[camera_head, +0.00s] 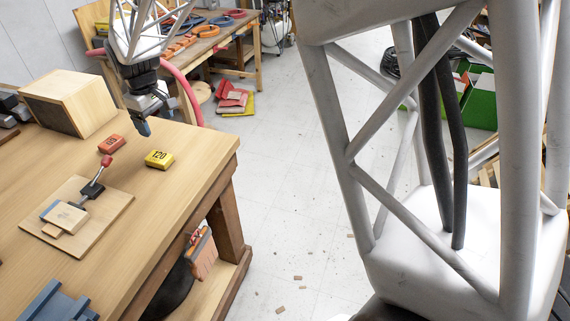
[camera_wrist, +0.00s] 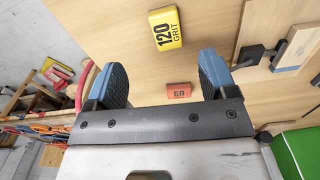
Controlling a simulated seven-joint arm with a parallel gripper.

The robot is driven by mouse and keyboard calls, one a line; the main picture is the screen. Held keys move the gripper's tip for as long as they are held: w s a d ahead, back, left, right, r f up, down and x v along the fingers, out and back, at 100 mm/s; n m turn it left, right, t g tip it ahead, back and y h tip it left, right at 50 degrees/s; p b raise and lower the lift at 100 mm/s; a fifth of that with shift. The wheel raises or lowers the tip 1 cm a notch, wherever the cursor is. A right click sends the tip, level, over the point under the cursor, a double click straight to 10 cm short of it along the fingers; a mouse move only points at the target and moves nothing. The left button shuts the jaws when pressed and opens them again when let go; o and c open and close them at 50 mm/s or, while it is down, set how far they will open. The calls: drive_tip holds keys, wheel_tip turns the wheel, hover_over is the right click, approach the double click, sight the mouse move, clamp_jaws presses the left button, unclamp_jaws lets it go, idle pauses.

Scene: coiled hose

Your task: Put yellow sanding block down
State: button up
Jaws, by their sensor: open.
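The yellow sanding block (camera_head: 159,159), marked 120, lies flat on the wooden workbench (camera_head: 190,190) near its right edge. In the wrist view the yellow block (camera_wrist: 165,28) shows "120 GRIT" and lies beyond the fingertips, apart from them. My gripper (camera_head: 142,122) is above the bench, behind the yellow block in the head view. Its two blue-padded fingers (camera_wrist: 162,78) are spread wide with nothing between them. A red sanding block (camera_head: 111,144), marked 60, lies on the bench to the left of the yellow one; it also shows in the wrist view (camera_wrist: 179,90).
A wooden box (camera_head: 68,100) stands at the bench's back left. A board with a red-handled clamp (camera_head: 92,189) lies in front of the blocks. A blue tool (camera_head: 55,301) lies at the near edge. Bare bench lies to the right of the board.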

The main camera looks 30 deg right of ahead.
drive_tip(key=s+d+r+m, duration=0.2)
drive_tip(key=s+d+r, duration=0.3)
drive_tip(key=s+d, duration=0.3)
drive_tip(key=s+d+m+t, duration=0.1)
drive_tip(key=s+d+m, duration=0.2)
drive_tip(key=s, duration=1.1)
drive_tip(key=s+d+m+t, duration=0.1)
drive_tip(key=s+d+m, duration=0.2)
drive_tip(key=s+d, duration=0.6)
drive_tip(key=s, duration=0.6)
drive_tip(key=shift+s+r, duration=0.25)
drive_tip(key=shift+r, duration=0.1)
drive_tip(key=o, duration=0.4)
drive_tip(key=shift+w, duration=0.15)
